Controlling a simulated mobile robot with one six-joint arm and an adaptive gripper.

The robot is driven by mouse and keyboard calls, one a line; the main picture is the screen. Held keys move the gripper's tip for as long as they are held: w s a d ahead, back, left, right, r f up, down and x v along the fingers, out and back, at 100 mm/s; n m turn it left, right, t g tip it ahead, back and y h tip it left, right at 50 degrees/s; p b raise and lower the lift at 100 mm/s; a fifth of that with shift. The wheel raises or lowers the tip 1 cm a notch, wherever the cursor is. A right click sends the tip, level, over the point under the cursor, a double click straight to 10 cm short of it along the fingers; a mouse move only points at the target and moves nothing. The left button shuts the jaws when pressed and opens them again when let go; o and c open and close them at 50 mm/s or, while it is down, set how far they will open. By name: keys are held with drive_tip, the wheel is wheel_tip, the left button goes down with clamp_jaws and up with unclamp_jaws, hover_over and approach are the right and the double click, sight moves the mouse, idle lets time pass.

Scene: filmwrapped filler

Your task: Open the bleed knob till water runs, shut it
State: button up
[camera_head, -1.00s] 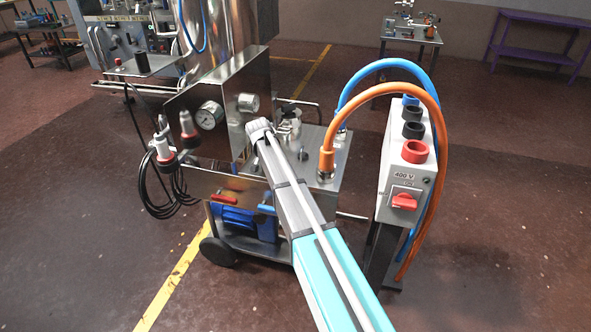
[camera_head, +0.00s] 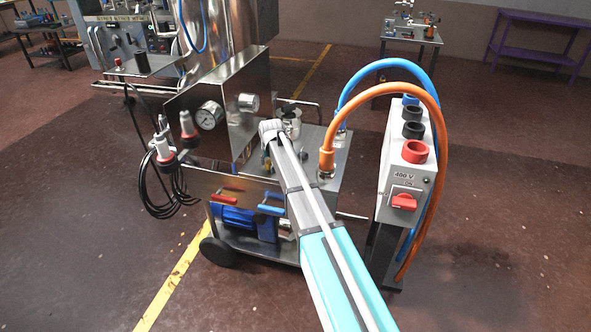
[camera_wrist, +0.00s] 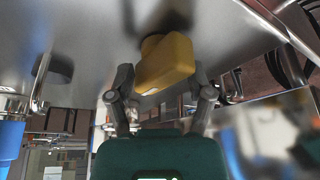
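A yellow knob (camera_wrist: 165,64) hangs from a shiny metal surface in the wrist view. I take it for the bleed knob. My gripper (camera_wrist: 161,76) has one finger on each side of the knob. A gap shows at the left finger; the right finger is very near the knob, and I cannot tell if it touches. The fingers stand apart, not clamped. In the head view my arm reaches to the cart's steel box and hides the fingers. I see no running water.
The steel cart panel (camera_head: 213,95) carries a gauge (camera_head: 209,115). Red (camera_head: 226,197) and blue (camera_head: 271,209) levers sit below.

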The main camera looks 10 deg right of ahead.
drive_tip(key=shift+n+y, duration=0.6)
drive_tip(key=shift+n, duration=0.8)
drive_tip(key=shift+p+v, duration=1.15)
drive_tip(key=shift+v, duration=0.1)
drive_tip(key=p+v, duration=1.1)
drive_tip(key=s+d+r+m+g+p, duration=0.1)
drive_tip(key=s+p, duration=0.1)
drive_tip(key=s, duration=0.8)
drive_tip(key=s+r+g+p, duration=0.2)
drive_tip(key=s, duration=0.9)
drive_tip(key=shift+s+d+r+m+h, duration=0.15)
drive_tip(key=shift+d+r+m+h, duration=0.1)
drive_tip(key=shift+d+m+h, duration=0.15)
drive_tip(key=s+m+g, duration=0.1)
drive_tip(key=s, duration=0.9)
drive_tip(key=shift+d+g, duration=0.3)
drive_tip(key=shift+d, duration=0.1)
drive_tip(key=shift+f, duration=0.1)
